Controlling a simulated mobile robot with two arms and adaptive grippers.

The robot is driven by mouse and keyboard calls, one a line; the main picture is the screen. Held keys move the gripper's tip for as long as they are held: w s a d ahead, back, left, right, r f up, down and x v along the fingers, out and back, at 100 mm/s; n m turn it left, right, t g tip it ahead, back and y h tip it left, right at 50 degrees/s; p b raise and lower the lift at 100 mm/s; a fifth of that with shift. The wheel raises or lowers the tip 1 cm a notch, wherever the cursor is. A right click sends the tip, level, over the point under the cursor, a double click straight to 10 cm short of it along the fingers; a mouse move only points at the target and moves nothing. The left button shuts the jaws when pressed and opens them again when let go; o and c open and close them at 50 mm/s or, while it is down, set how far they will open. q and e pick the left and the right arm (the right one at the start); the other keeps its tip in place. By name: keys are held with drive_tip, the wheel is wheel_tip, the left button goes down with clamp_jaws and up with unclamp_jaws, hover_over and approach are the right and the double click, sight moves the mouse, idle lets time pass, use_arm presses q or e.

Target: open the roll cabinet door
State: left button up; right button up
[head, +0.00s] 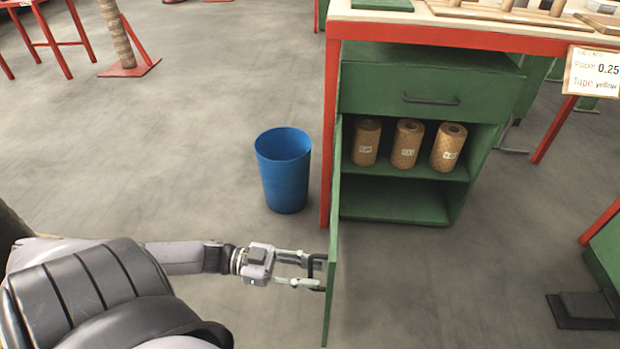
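The green roll cabinet (432,88) stands under the workbench at the right. Its door (334,240) is swung wide open towards me and shows nearly edge-on. The dark door handle (313,266) is on the door's left side in the picture. My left gripper (312,273) reaches in from the left and is at this handle. Its two fingers are apart with a gap between them; whether they touch the handle is hard to tell. Several brown rolls, one of them the middle roll (407,144), stand upright on the cabinet's inner shelf. My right gripper is out of view.
A blue bin (284,172) stands on the floor left of the cabinet, beyond my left forearm. A red bench leg (328,130) is beside the cabinet. A drawer (430,88) above the rolls is shut. The floor right of the door is clear.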

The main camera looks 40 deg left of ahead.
use_arm(q)
drive_tip(key=v, duration=1.1)
drive_tip(key=shift+a, duration=0.3)
drive_tip(key=shift+s, duration=0.15)
